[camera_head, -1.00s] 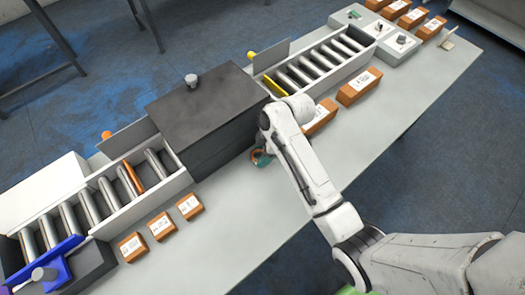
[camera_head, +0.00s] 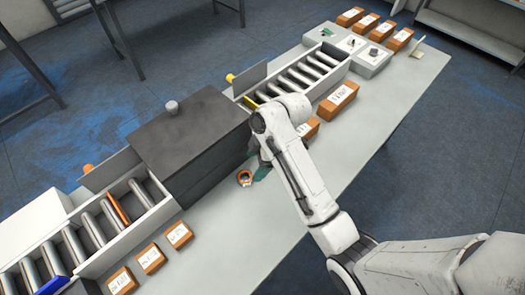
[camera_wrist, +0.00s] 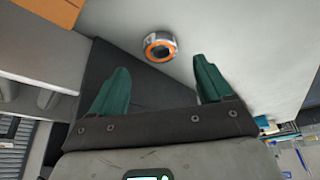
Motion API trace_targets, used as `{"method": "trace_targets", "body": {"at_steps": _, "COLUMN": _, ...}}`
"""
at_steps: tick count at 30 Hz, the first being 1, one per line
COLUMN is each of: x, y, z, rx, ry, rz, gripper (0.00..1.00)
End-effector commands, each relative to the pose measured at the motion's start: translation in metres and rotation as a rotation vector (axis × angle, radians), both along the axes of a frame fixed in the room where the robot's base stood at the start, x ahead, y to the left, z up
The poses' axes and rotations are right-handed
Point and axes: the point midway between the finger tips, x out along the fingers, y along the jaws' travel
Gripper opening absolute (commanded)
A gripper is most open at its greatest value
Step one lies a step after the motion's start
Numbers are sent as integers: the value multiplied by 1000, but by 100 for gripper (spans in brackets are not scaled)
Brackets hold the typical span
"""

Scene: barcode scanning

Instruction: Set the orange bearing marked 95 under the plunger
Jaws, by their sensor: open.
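A small ring-shaped bearing with an orange face and a metallic rim lies on the pale table in front of the dark box; it shows in the head view (camera_head: 244,179) and the wrist view (camera_wrist: 159,46). No number on it can be read. My gripper (camera_head: 262,172) is just right of the bearing in the head view. In the wrist view my gripper (camera_wrist: 160,66) has its green fingers spread wide and empty, with the bearing beyond the tips, roughly between them. I cannot clearly identify a plunger.
A dark box (camera_head: 190,137) with a grey knob (camera_head: 172,107) stands between two roller conveyors, left (camera_head: 103,231) and right (camera_head: 305,72). Small orange-brown labelled boxes (camera_head: 151,259) line the front left, with more (camera_head: 338,101) at right. The table (camera_head: 225,232) is bare at front centre.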

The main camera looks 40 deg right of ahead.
Motion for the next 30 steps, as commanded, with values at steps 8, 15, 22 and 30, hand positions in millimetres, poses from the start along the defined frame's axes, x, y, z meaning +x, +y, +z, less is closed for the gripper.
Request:
{"method": "trace_targets", "body": {"at_steps": 8, "x": -9, "y": -15, "z": 43, "rx": 0, "ry": -2, "rz": -1, "gripper": 79}}
{"method": "trace_targets", "body": {"at_steps": 15, "x": -12, "y": -18, "z": 52, "rx": 0, "ry": 0, "rz": -1, "gripper": 79}}
{"method": "trace_targets", "body": {"at_steps": 22, "x": -35, "y": -6, "z": 33, "rx": -3, "ry": 60, "rz": -113, "gripper": 79}}
{"method": "trace_targets", "body": {"at_steps": 30, "x": -142, "y": 18, "z": -13, "rx": -75, "ry": 241, "rz": -630, "gripper": 79}}
